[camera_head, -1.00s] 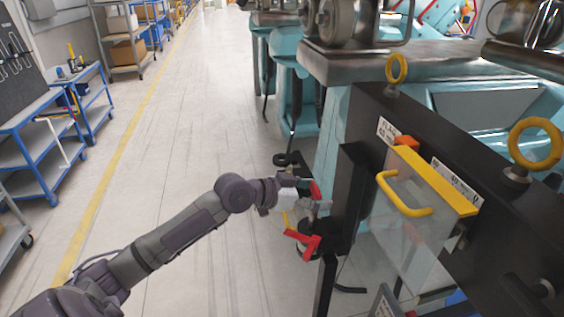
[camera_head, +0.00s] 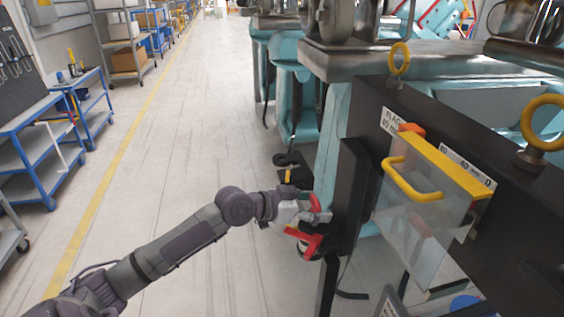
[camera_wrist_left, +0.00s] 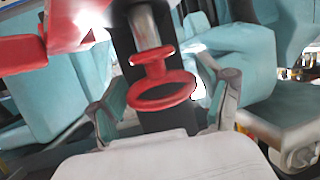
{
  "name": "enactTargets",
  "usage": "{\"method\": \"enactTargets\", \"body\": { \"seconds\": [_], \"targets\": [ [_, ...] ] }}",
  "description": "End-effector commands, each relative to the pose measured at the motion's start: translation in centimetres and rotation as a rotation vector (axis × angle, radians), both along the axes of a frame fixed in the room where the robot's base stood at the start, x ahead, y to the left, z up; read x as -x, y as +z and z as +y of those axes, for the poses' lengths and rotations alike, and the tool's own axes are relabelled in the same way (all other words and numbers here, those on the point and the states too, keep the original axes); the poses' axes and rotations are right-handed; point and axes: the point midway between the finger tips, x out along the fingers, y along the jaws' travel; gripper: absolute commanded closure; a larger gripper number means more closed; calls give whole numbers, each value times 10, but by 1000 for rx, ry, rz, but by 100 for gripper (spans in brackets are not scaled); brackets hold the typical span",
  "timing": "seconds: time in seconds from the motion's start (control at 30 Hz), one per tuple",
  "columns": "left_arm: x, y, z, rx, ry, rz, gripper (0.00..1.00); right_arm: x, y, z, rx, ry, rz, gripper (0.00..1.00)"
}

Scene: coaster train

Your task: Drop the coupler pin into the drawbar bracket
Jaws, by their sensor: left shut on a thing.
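My left gripper (camera_head: 305,210) reaches in from the left, low beside the dark post of the machine. In the left wrist view its two fingers (camera_wrist_left: 165,105) stand either side of a red flanged ring with a metal shaft, which looks like the coupler pin (camera_wrist_left: 165,92). The gripper holds it, though the exact contact is unclear. In the head view the pin's red head (camera_head: 315,203) shows at the fingertips. The black fitting that looks like the drawbar bracket (camera_head: 308,253), with a red lever (camera_head: 305,238), is just below the gripper. Whether the pin touches it is unclear.
A clear guard with a yellow handle (camera_head: 410,185) hangs on the dark beam (camera_head: 375,110) to the right. Yellow lifting eyes (camera_head: 399,58) stand above. A blue cart (camera_head: 40,150) is at the far left. The floor (camera_head: 170,165) between is clear.

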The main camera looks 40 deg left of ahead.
Motion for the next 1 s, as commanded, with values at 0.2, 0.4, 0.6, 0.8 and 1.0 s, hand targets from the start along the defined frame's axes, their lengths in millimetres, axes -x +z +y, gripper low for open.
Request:
{"method": "enactTargets", "body": {
  "seconds": [0.2, 0.4, 0.6, 0.8, 1.0],
  "targets": [
    [0, -12, 0, 0, 1, -2, 74, 0, -11, 0, 0, 0, 0, 79],
    [0, -22, 0, 1, 1, -2, 74, 0, -19, 0, 0, 0, 0, 79],
    [0, -30, 0, 1, 1, -2, 74, 0, -26, 0, 0, 0, 0, 79],
    [0, -30, 0, 1, 1, -3, 74, 0, -25, 1, -1, 0, 0, 79],
    [0, -30, 0, 1, 1, -2, 0, 0, -25, 1, -1, -1, 0, 79]
  ]
}}
